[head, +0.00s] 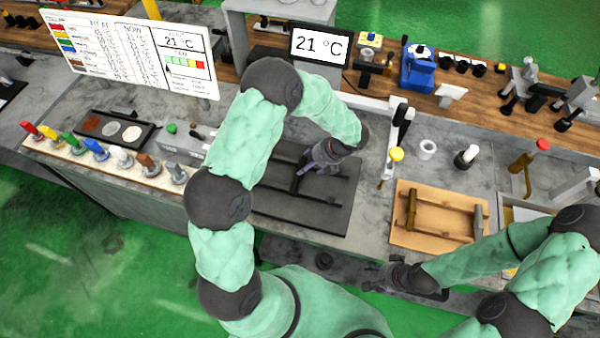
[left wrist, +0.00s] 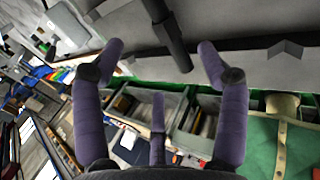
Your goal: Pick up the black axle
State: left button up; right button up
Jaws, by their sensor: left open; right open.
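The black axle (head: 298,180) lies on the dark tray (head: 338,222) in the middle of the bench, in the head view. My left gripper (head: 320,160) is over the tray close to the axle, partly hidden by its own wrist. In the left wrist view the black axle (left wrist: 166,32) runs down from the top edge, its end between the spread purple fingers of my left gripper (left wrist: 158,55). The fingers are open, with a gap on both sides of the axle. My right gripper (head: 376,280) is open and empty in front of the bench edge.
A wooden tray (head: 440,242) with a brown bar and a dark bar stands to the right. A yellow-topped tool (head: 396,156) stands between the trays. Coloured-handled pieces (head: 75,143) line the left front edge. A temperature display (head: 318,45) stands behind.

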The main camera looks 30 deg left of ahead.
pick_arm(q)
jog(key=x, duration=0.3)
jog(key=shift+w, duration=0.35)
jog(key=shift+s+x, duration=0.2)
jog(key=shift+x, duration=1.05)
jog(key=shift+s+x, duration=0.2)
jog(key=shift+x, duration=1.1)
jog(key=shift+d, duration=0.15)
jog(key=shift+c, duration=0.3)
grip_shut()
